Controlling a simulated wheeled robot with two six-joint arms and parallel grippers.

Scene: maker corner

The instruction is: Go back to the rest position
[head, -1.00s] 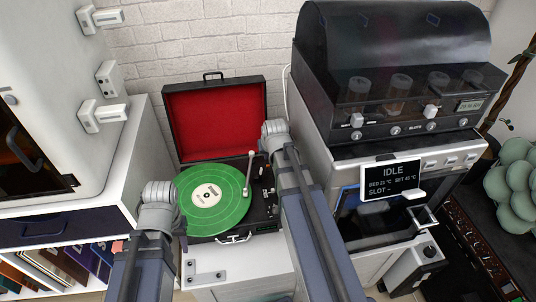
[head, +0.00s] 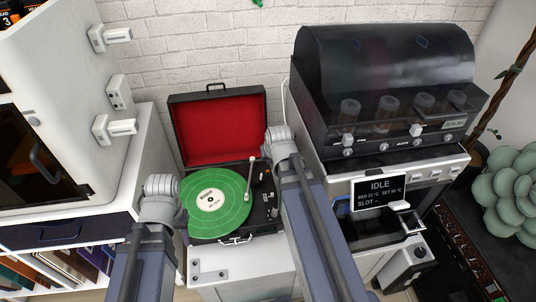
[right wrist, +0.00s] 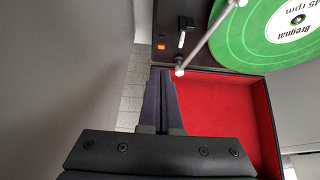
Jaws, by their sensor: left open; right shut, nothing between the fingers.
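In the head view my left arm (head: 150,235) reaches in from the bottom left and ends in a grey rounded joint left of the green record. Its gripper does not show. My right arm (head: 308,215) reaches up just right of the record player (head: 240,238); its gripper is hidden in that view. In the right wrist view my right gripper (right wrist: 163,75) is shut and empty, its dark fingers together. Its tips appear beside the player's red-lined lid (right wrist: 215,110) and near the tonearm end (right wrist: 180,70). I cannot tell the gap between them.
The record player stands open with a green record (head: 225,212). A machine with a dark hood (head: 385,75) and an IDLE display (head: 380,193) is close right of my right arm. A white cabinet (head: 60,100) stands left. A plant (head: 512,190) is at the far right.

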